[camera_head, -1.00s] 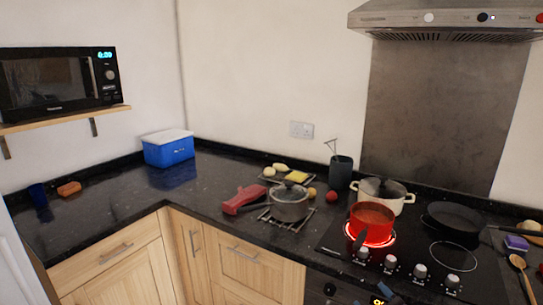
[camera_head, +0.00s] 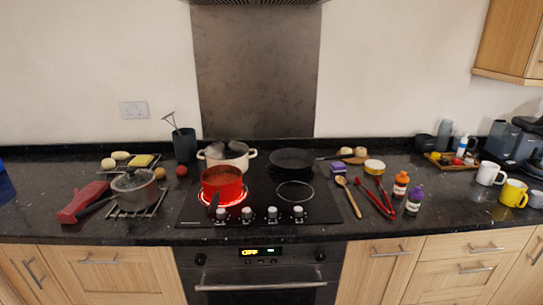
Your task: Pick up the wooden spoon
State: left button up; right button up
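The wooden spoon (camera_head: 349,197) lies on the dark granite counter just right of the hob. Its bowl end is toward the wall and its handle runs toward the front edge, slightly to the right. Red tongs (camera_head: 378,199) lie close beside it on the right. Neither of my grippers shows in the head view.
A glowing hob (camera_head: 262,200) with a red pot (camera_head: 222,185), a cream pot (camera_head: 228,156) and a black pan (camera_head: 292,160) is left of the spoon. An orange-capped bottle (camera_head: 400,184) and a purple-capped bottle (camera_head: 414,199) stand right. Counter between bottles and mugs (camera_head: 490,173) is clear.

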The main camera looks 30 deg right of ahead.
aim_at(341, 180)
jog(key=z, duration=1.65)
